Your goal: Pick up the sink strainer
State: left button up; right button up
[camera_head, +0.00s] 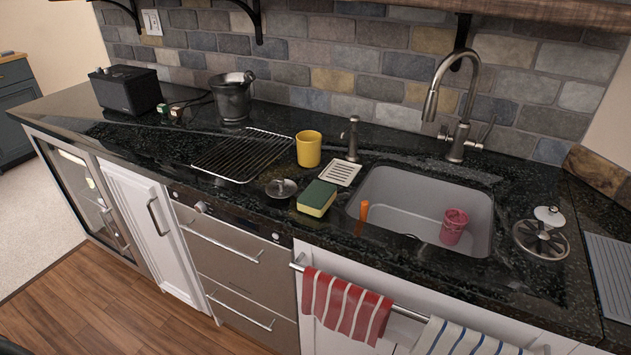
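A small round metal piece with a raised knob, which looks like the sink strainer (281,188), lies on the black counter. It is left of the green and yellow sponge (317,198) and in front of the yellow cup (308,149). The grey sink (415,200) is further right and holds a pink cup (453,227). An orange-handled item (364,211) is at its left side. Neither of my grippers is in view.
A wire rack (243,154) lies left of the strainer, near the ice bucket (233,97). A white slatted dish (342,173) and a soap pump (352,139) stand behind the sponge. A spoked metal piece with a white knob (541,235) sits right of the sink. Towels hang below.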

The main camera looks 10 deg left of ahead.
aim_at(280, 188)
jog(key=u, duration=0.65)
jog(key=j+z, duration=0.15)
jog(key=z, duration=0.25)
jog(key=i+j+z, duration=0.1)
jog(key=z, duration=0.35)
jog(key=j+z, duration=0.2)
jog(key=z, duration=0.2)
jog(key=j+z, duration=0.2)
jog(key=z, duration=0.2)
jog(key=j+z, duration=0.15)
jog(key=j, duration=0.2)
jog(key=k+j+z, duration=0.15)
jog(key=j, duration=0.2)
jog(key=j+z, duration=0.15)
jog(key=j, duration=0.15)
jog(key=k, duration=0.05)
